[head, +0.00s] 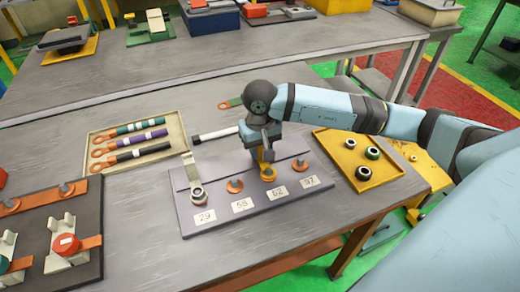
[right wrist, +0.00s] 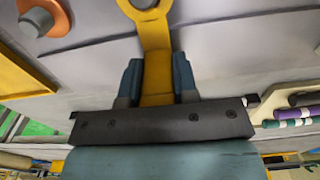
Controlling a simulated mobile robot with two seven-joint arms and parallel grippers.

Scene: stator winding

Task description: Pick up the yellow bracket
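The yellow bracket (head: 267,171) is at the post above the label 62 on the grey stand (head: 185,213). Its ring end is around the post, and its strap rises into my right gripper (head: 265,148). In the right wrist view the strap of the yellow bracket (right wrist: 156,62) runs between the two fingers of my right gripper (right wrist: 156,85), which press on both its sides. I cannot tell whether the ring is lifted off its seat. My left gripper is not in view.
A pale bracket (head: 191,172) with a nut stands at label 29. Orange terminals (head: 235,186) sit at other posts. A yellow tray (head: 398,173) with dark rings is right; a tray (head: 94,145) of coloured cables is left. A white-and-black rod (head: 213,134) lies behind the stand.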

